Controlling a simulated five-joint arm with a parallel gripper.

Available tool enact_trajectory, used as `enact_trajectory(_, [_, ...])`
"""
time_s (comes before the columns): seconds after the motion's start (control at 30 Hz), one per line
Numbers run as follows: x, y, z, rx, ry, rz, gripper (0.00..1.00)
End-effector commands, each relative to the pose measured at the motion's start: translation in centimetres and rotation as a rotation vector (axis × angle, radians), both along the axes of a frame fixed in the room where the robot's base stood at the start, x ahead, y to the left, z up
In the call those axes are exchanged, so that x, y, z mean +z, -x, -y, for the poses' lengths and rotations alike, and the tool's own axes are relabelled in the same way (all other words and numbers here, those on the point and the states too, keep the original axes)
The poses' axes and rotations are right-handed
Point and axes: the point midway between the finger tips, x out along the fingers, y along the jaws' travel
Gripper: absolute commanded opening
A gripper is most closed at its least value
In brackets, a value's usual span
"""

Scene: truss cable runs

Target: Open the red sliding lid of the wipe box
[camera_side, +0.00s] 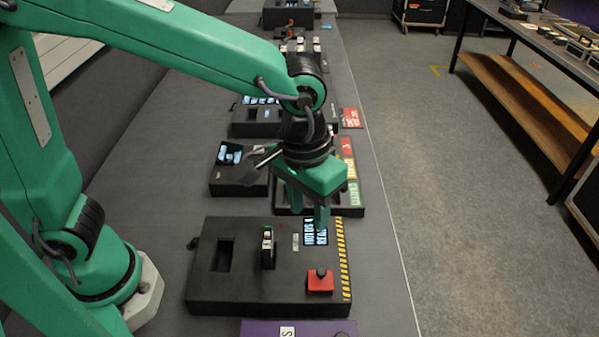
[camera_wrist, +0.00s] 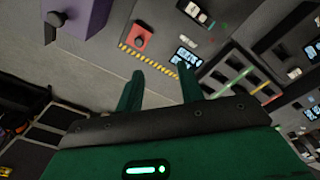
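A red square piece with a black knob (camera_side: 320,281) sits at the lower right corner of a black box (camera_side: 225,292). The red piece also shows in the wrist view (camera_wrist: 141,37), at the upper middle. I cannot tell for sure that it is the lid of the wipe box; it lies flat on the box. My gripper (camera_side: 308,218) points down over the far right part of this box, near a lit display (camera_side: 316,238). In the wrist view its two fingers (camera_wrist: 160,68) stand apart with nothing between them. The red piece is clear of both fingers.
A yellow-black striped strip (camera_side: 343,260) runs along the box's right edge. A small upright part (camera_side: 268,247) stands on its middle. A purple box (camera_side: 300,328) lies at the near edge, with a knob. More black boxes line the table behind; floor lies right.

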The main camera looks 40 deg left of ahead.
Motion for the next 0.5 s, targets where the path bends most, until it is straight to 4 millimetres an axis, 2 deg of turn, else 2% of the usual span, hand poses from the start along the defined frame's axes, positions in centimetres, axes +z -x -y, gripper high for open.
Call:
enact_trajectory(0.1, [-1.3, 0.4, 2.4, -0.004, -0.021, -0.03, 0.38])
enact_trajectory(0.2, [-1.9, 0.7, 3.6, -0.002, -0.032, -0.043, 0.38])
enact_trajectory(0.5, [-2.3, 0.9, 4.3, 0.001, -0.04, -0.051, 0.38])
